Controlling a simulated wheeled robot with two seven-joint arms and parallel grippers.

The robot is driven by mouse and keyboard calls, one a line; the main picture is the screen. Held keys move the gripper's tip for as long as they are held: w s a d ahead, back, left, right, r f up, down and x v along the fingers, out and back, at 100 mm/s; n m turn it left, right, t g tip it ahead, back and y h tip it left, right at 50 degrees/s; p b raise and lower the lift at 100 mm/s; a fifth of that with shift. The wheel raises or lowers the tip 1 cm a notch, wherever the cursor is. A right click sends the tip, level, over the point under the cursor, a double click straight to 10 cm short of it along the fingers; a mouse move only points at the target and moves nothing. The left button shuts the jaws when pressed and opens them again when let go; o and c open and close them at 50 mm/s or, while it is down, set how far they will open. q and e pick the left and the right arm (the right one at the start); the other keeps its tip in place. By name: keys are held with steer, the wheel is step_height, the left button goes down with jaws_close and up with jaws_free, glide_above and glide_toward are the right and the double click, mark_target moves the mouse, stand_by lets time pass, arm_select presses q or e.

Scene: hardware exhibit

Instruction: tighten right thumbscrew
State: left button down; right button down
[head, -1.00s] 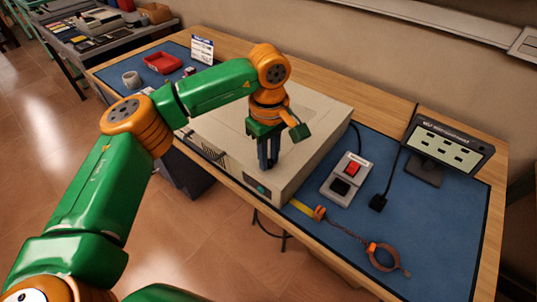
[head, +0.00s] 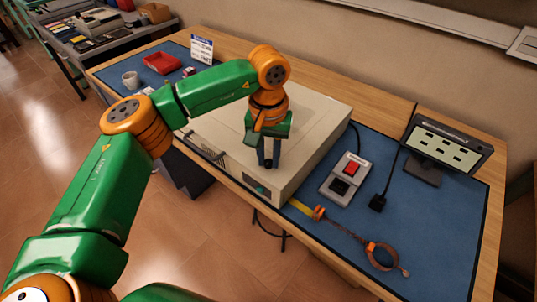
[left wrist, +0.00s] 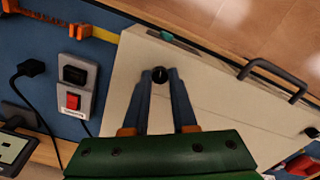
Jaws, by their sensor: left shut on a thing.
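The beige computer case (head: 325,125) lies flat on the bench; it also shows in the left wrist view (left wrist: 220,70). My left gripper (head: 268,163) points straight down at the case top near its front right part. In the left wrist view, my left gripper (left wrist: 160,76) is shut on the black right thumbscrew (left wrist: 160,74), one finger on each side. Another dark thumbscrew (left wrist: 312,131) sits at the other end of the case. My right gripper is out of view.
A grey switch box (head: 346,178) with a red switch stands right of the case. An orange wrist strap (head: 383,256) with a cord lies on the blue mat (head: 440,220). A small monitor (head: 447,148) stands at the right. A red tray (head: 162,63) and a cup (head: 131,79) are at the left.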

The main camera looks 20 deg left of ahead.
mark_target(268, 162)
arm_select(q)
steer(key=shift+m, duration=1.5)
steer(key=c, duration=0.7)
jaws_free()
steer(key=shift+r, duration=3.55)
